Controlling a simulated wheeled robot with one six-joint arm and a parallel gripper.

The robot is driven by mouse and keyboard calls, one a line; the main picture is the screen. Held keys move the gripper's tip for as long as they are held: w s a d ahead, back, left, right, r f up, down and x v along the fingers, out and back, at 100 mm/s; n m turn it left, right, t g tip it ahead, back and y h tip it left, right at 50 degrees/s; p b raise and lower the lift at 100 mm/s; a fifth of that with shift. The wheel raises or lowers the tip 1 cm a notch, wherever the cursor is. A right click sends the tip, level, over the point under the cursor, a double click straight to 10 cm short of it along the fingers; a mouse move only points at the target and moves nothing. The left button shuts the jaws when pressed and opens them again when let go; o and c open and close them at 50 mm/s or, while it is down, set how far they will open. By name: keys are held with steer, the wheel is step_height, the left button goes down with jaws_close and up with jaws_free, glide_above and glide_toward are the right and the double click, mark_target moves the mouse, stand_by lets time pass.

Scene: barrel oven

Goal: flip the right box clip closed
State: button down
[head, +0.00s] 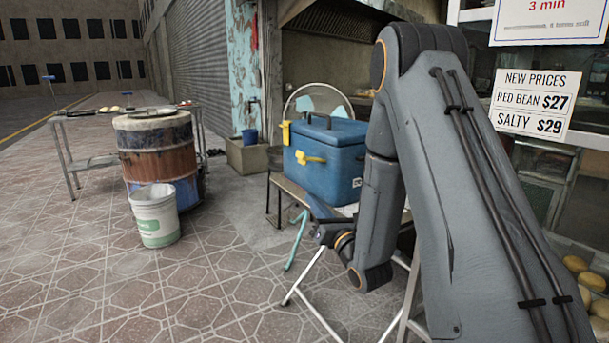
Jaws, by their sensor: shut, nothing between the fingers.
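A blue box (340,165) with a lid and a dark top handle stands on a low bench, left of my arm. One yellow clip (286,132) is at the box's left edge near the lid. A second yellow clip (311,158) is on the face toward the left, below the lid line, and looks to stick outward. Its exact angle is too small to tell. My gripper (320,208) is below and in front of the box, apart from both clips. It is shut and empty, and partly hard to make out against my wrist.
The bench (287,184) carries the box; a turquoise bent object (296,241) and pale folding legs (307,277) are near my wrist. Tiled floor between is clear. Buns (577,264) lie at lower right.

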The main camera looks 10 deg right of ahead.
mark_target(311, 159)
steer(key=w+r, duration=0.5)
steer(key=w, duration=0.2)
steer(key=shift+w+a+r, duration=0.35)
